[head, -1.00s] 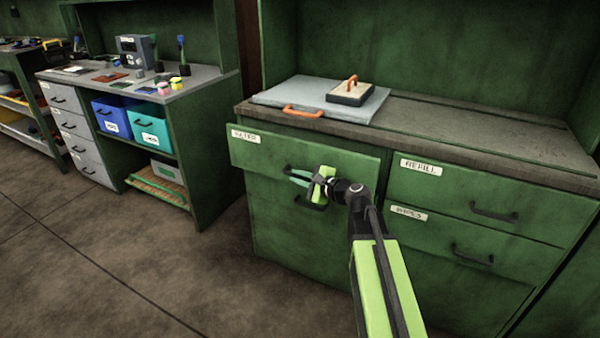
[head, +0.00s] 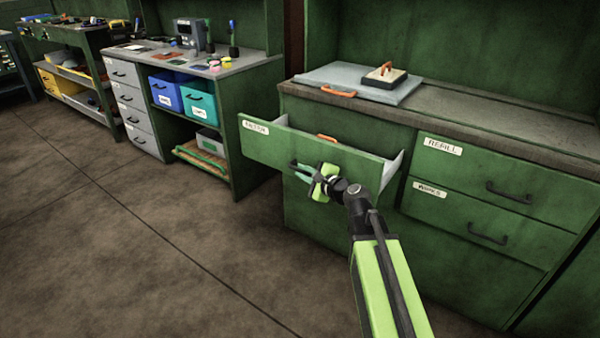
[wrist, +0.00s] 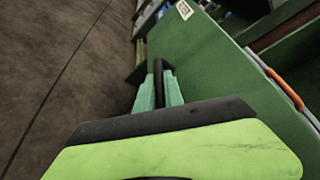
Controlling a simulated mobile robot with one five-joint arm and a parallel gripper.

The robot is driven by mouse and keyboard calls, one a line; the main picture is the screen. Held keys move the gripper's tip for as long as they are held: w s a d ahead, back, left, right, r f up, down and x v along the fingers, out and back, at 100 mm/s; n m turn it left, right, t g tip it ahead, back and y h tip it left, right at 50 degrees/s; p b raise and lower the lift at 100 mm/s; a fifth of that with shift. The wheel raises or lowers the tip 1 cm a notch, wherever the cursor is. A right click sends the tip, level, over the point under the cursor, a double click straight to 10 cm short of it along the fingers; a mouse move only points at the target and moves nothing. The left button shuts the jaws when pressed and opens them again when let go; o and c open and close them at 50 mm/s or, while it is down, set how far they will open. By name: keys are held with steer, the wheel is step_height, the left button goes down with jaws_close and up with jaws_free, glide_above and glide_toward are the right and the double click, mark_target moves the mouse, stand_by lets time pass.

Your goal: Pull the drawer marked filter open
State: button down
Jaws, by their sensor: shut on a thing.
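The filter drawer (head: 265,146) is a green drawer at the top left of the green cabinet. It stands partly out, and its pale inner side shows at the right end. Its white label (head: 256,127) is at the front's upper left. My gripper (head: 303,172) is at the drawer's dark handle (head: 294,163), shut on it. In the wrist view the green fingertips (wrist: 160,92) close around the dark handle (wrist: 158,75), and the drawer front (wrist: 215,75) runs along the right. Part of the handle is hidden by the fingers.
The refill drawer (head: 520,184) and wipes drawer (head: 455,221) are shut at the right. Open floor (head: 150,240) lies at the left.

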steer(key=shift+s, duration=0.15)
steer(key=c, duration=1.5)
jaws_free()
steer(key=shift+c, duration=0.2)
steer(key=shift+o, duration=0.4)
steer(key=shift+a, duration=0.15)
